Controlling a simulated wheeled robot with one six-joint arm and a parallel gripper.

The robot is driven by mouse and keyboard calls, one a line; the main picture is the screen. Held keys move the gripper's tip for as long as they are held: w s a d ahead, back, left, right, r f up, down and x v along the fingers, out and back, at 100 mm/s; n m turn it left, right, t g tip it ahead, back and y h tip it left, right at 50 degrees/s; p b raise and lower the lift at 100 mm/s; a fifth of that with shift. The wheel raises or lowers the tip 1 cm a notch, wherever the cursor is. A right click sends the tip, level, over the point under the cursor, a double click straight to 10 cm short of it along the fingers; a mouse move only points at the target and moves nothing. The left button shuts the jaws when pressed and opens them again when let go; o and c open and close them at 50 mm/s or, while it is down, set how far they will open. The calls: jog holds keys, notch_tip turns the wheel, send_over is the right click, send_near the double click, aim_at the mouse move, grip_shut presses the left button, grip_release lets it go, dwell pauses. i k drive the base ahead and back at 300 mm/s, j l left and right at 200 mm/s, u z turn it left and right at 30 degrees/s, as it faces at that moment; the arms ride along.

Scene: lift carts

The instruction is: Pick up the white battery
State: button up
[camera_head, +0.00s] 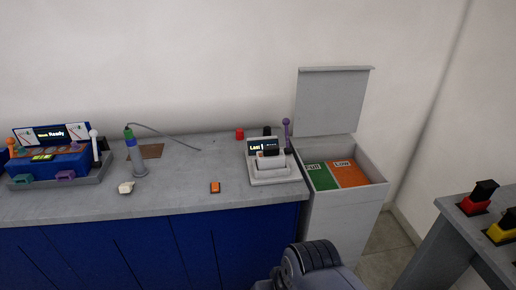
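A small white block (126,188) lies on the grey countertop, left of centre near the front edge. It looks like the white battery, but it is too small to be sure. It stands just in front of a grey upright cylinder with a blue and green top (133,152). A grey, rounded part of my own arm shows at the bottom, right of centre. My gripper's fingers are not in view, and nothing held shows.
The countertop (185,193) also bears an orange block (215,187), a grey device with a small display (268,162), a red knob (239,134) and a blue console (50,150) at left. An open grey bin (372,165) with green and orange compartments stands right. A grey table (455,222) holds red and yellow items.

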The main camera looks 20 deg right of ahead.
aim_at(271, 157)
jog(key=i+j+z, duration=0.2)
jog(key=i, duration=0.3)
jog(key=i+j+z, duration=0.15)
jog(key=i+j, duration=0.25)
jog(key=i, duration=0.05)
